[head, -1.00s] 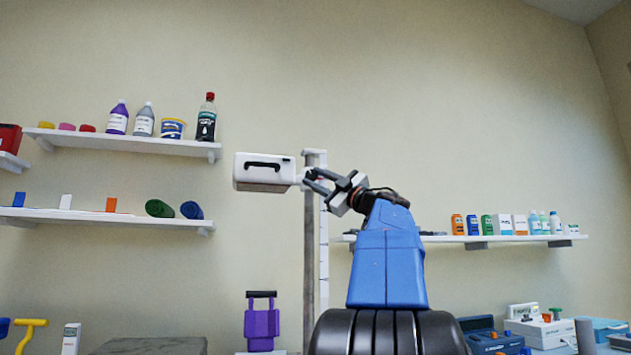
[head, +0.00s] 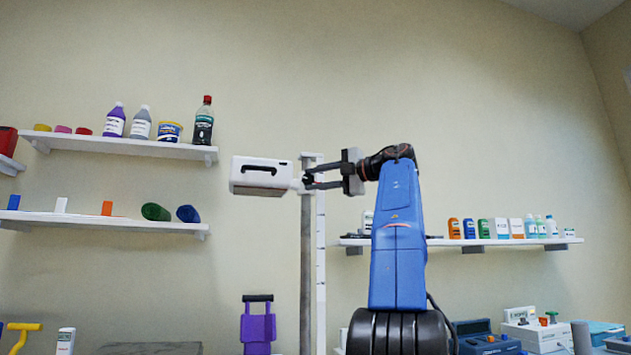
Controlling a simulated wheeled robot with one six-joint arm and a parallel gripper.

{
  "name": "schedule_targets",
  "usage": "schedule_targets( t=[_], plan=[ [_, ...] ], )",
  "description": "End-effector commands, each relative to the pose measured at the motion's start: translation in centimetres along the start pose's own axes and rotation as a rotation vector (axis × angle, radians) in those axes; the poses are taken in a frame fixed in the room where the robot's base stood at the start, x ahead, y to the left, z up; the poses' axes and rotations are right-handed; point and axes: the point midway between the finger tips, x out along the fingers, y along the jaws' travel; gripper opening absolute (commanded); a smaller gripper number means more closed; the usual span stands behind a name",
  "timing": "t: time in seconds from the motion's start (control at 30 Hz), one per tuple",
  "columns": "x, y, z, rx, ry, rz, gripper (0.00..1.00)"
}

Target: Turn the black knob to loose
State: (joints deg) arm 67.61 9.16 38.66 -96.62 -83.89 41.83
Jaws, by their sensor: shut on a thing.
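The black knob (head: 308,179) sits at the upper part of a grey upright pole (head: 307,260), beside a white box-shaped head with a black handle (head: 262,175). The knob is small and mostly hidden by my fingers. My gripper (head: 312,178) comes in from the right, level, with its fingertips at the knob. It is shut on the knob. Any marking for loose or tight is too small to see, and so is the knob's turned angle.
A white measuring strip (head: 321,265) stands just right of the pole. Shelves with bottles (head: 120,145) and rolls (head: 100,220) are on the left wall. A shelf with bottles and boxes (head: 500,241) is at the right. A purple device (head: 258,325) stands below.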

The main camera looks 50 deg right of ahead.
Motion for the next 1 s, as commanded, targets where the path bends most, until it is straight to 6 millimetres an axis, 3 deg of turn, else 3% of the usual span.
schedule_targets(
  t=[0.93,0.97,1.0],
  plan=[
    [0.05,0.09,-0.15,-0.082,0.004,-0.086,0.08],
    [0.05,0.10,-0.15,-0.082,0.004,-0.086,0.33],
    [0.05,0.09,-0.16,-0.082,0.004,-0.086,0.42]
  ],
)
